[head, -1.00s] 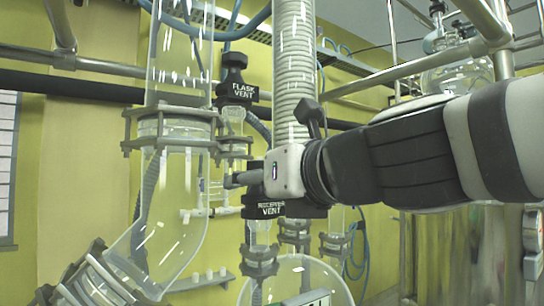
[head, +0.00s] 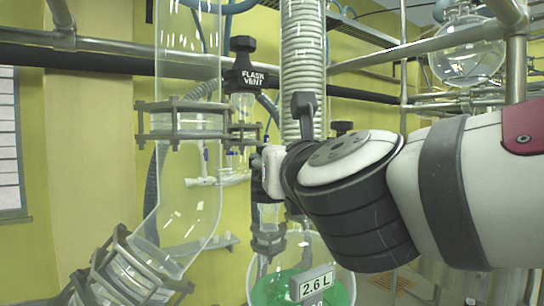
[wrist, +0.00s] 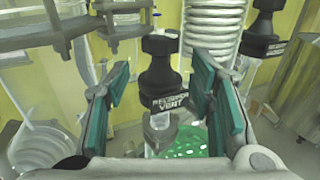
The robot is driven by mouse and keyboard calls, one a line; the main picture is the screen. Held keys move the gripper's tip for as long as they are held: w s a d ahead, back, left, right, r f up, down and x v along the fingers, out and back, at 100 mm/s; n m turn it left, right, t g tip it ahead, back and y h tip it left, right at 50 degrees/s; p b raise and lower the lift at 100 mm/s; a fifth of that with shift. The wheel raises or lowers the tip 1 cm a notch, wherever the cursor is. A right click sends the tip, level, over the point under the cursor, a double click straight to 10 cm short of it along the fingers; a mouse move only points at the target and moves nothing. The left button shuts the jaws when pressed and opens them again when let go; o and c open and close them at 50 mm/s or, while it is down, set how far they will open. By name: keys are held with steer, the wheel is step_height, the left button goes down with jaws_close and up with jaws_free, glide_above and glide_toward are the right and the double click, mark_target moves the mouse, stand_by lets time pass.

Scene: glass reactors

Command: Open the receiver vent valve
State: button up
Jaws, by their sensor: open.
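The receiver vent valve (wrist: 162,72) is a black knob with a collar labelled RECEIVER VENT, upright on a glass neck in the wrist view. My gripper (wrist: 158,84) is open, with one teal-padded finger to the left of the valve and one to the right. Gaps show between the pads and the collar, and I see no contact. In the head view my gripper (head: 264,172) is seen mostly from behind, and my wrist hides most of the valve. The receiver flask (head: 262,270) below holds green liquid.
The flask vent valve (head: 243,65) stands up and left of my gripper. A ribbed column (head: 303,60) rises just behind it. A wide glass tube (head: 187,170) with clamps is on the left. In the wrist view another black valve (wrist: 263,40) is at the upper right.

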steer(key=x, duration=0.9)
steer(key=shift+w+b, duration=0.2)
steer(key=shift+b, duration=0.1)
steer(key=c, duration=0.9)
